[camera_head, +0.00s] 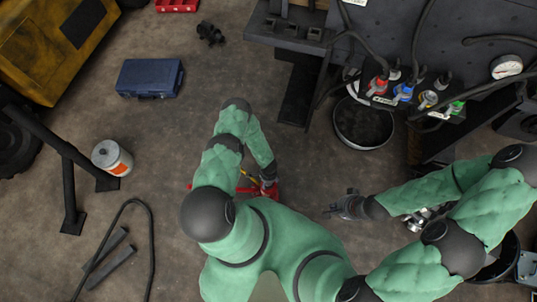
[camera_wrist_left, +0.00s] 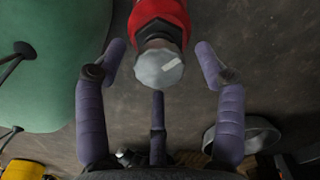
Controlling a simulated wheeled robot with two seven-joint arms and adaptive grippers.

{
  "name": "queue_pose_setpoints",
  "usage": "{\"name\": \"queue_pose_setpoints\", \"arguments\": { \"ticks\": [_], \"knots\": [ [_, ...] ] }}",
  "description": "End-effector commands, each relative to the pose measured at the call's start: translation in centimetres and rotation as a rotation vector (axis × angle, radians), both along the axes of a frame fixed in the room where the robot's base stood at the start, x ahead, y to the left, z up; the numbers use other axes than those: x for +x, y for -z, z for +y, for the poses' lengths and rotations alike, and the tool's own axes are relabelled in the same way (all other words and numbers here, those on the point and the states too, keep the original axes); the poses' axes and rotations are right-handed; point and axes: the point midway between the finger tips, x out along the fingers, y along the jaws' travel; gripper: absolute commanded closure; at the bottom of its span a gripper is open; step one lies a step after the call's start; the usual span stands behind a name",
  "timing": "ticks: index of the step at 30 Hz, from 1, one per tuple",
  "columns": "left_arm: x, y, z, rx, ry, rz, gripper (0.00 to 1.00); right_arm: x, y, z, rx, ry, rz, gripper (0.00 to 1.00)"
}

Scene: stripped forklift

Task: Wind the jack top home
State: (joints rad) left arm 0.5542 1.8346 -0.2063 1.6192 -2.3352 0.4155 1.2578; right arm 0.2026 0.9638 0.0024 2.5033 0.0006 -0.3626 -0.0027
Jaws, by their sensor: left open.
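The red jack (camera_head: 272,190) stands on the floor under my left arm in the head view, mostly hidden by it. In the left wrist view the jack's red body (camera_wrist_left: 160,14) comes in from the top edge, with its grey faceted top (camera_wrist_left: 158,67) toward me. A pale mark shows on that top. My left gripper (camera_wrist_left: 160,75) is open, with purple-grey fingers on both sides of the top and one below it. Gaps show between the side fingers and the top. My right gripper (camera_head: 342,206) is to the right over bare floor, apparently open and empty.
A dark machine with hoses and coloured connectors (camera_head: 400,92) stands at upper right, a round black pan (camera_head: 363,140) below it. A blue case (camera_head: 150,78), a white can (camera_head: 111,157) and a black frame (camera_head: 70,180) are left. Floor between the case and machine is mostly clear.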

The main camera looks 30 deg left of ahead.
Motion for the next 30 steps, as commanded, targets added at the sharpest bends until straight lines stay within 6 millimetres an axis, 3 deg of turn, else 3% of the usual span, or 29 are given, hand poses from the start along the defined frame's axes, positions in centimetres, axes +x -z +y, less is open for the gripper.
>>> {"name": "queue_pose_setpoints", "arguments": {
  "ticks": [8,30],
  "knots": [
    [0.0,-0.9,0.0,0.0,0.001,0.0,0.3,0.0,0.0,0.0,0.0,0.0,0.0,1.0],
    [0.1,-10.6,0.0,-0.001,0.001,-0.001,0.3,0.0,0.0,0.0,0.0,0.0,0.0,1.0]
  ]
}}
